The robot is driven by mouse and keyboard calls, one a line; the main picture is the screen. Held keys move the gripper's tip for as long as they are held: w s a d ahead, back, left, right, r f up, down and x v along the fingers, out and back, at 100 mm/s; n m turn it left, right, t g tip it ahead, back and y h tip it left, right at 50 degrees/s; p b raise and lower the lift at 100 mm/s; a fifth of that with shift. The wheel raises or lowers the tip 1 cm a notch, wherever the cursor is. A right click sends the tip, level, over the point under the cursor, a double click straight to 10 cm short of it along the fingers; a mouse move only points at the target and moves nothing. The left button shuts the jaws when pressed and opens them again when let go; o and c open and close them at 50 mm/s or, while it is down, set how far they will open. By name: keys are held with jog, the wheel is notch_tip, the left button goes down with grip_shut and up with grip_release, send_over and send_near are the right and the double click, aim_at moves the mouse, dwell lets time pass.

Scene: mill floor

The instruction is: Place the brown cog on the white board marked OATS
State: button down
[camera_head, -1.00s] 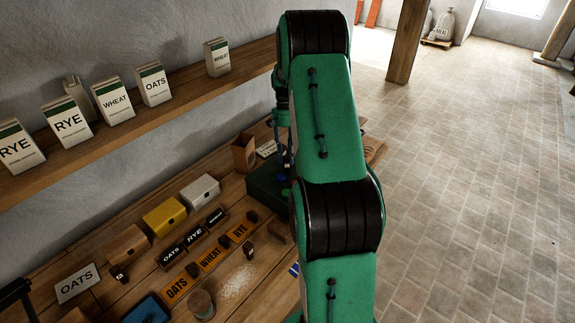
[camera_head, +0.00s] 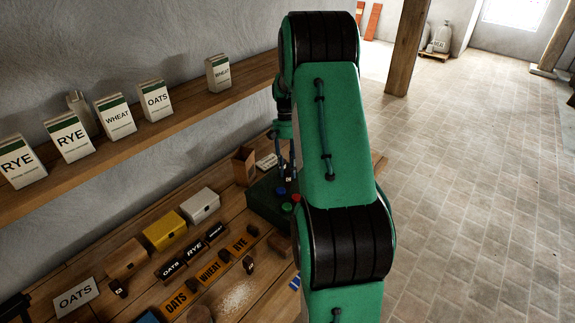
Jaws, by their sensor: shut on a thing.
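The white board marked OATS (camera_head: 76,297) lies on the bench at the lower left. My gripper (camera_head: 288,174) is small and partly covered by my green arm, above the dark green box near the bench's far end. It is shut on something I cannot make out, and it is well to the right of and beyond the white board. Small brown pieces lie on the bench, one by the RYE strip (camera_head: 252,230) and one by the WHEAT strip (camera_head: 224,256). They are too small to tell whether any is a cog.
A brown box (camera_head: 125,258), a yellow box (camera_head: 164,231) and a white box (camera_head: 200,206) stand along the wall side. Black and orange label strips lie in front. The green box (camera_head: 262,203) has coloured buttons. A shelf (camera_head: 150,135) with several packets overhangs the bench.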

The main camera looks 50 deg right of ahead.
jog(key=s+a+r, duration=0.1)
jog(key=s+a, duration=0.7)
jog(key=s, duration=0.1)
jog(key=shift+p, duration=0.45)
jog(key=shift+w+r, duration=0.1)
jog(key=shift+r, duration=0.05)
dwell(0.5)
